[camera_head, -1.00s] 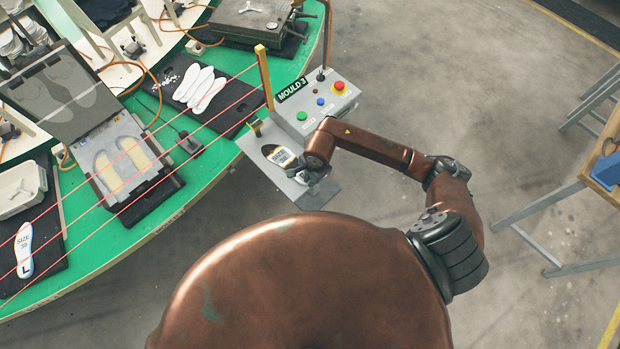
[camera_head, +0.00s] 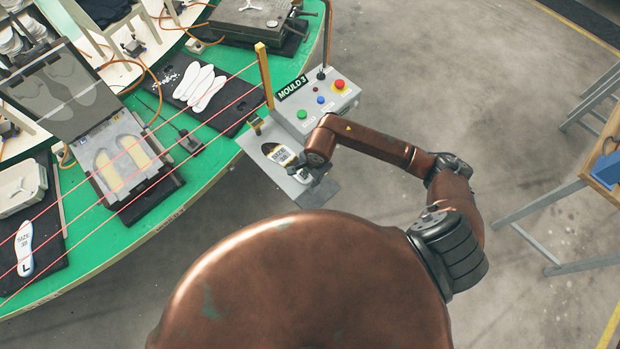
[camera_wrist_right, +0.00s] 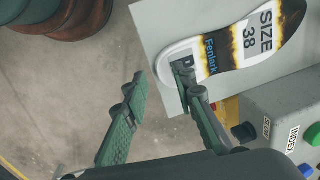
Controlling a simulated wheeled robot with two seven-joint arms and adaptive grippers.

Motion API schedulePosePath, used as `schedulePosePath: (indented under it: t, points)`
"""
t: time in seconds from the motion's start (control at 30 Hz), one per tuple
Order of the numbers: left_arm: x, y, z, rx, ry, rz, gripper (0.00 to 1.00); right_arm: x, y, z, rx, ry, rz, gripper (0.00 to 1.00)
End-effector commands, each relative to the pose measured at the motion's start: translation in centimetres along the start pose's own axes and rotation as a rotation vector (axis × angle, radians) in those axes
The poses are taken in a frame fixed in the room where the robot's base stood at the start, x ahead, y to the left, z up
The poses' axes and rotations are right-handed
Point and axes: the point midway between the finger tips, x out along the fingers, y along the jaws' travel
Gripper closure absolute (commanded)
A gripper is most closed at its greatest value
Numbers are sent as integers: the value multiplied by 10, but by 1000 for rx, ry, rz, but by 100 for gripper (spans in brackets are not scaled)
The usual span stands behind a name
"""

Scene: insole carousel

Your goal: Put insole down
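The insole (camera_head: 281,154), white with a black and yellow print, lies flat on the grey plate (camera_head: 318,195) beside the MOULD 3 control box. In the right wrist view the insole (camera_wrist_right: 245,40) reads "SIZE 38". My right gripper (camera_head: 306,177) is at the insole's near end. In the right wrist view my right gripper (camera_wrist_right: 160,72) is open, with a clear gap between the fingers. One finger overlaps the end of the insole and hides part of its lettering; the other is off the plate's edge. I cannot tell whether the finger touches the insole. My left gripper is out of view.
The control box (camera_head: 318,102) with coloured buttons stands right behind the plate. A yellow post (camera_head: 264,75) and red light beams run along the green carousel (camera_head: 200,170). An open mould (camera_head: 122,160), white insoles (camera_head: 200,87) and an L insole (camera_head: 24,250) are on it.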

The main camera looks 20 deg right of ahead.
Motion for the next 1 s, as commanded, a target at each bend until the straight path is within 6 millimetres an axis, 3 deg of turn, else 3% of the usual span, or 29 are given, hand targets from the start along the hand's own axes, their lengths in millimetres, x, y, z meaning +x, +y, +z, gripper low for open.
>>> schedulePosePath:
  t: [0.3,0.5,0.67,1.0]
  points:
    - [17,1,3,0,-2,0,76,-65,-1,-1,-4,4,-5,75]
    - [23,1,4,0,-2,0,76,-94,-1,0,-2,3,-2,75]
    - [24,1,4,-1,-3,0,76,-103,0,0,-1,2,0,75]
    - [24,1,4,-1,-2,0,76,-104,0,0,-1,1,0,75]
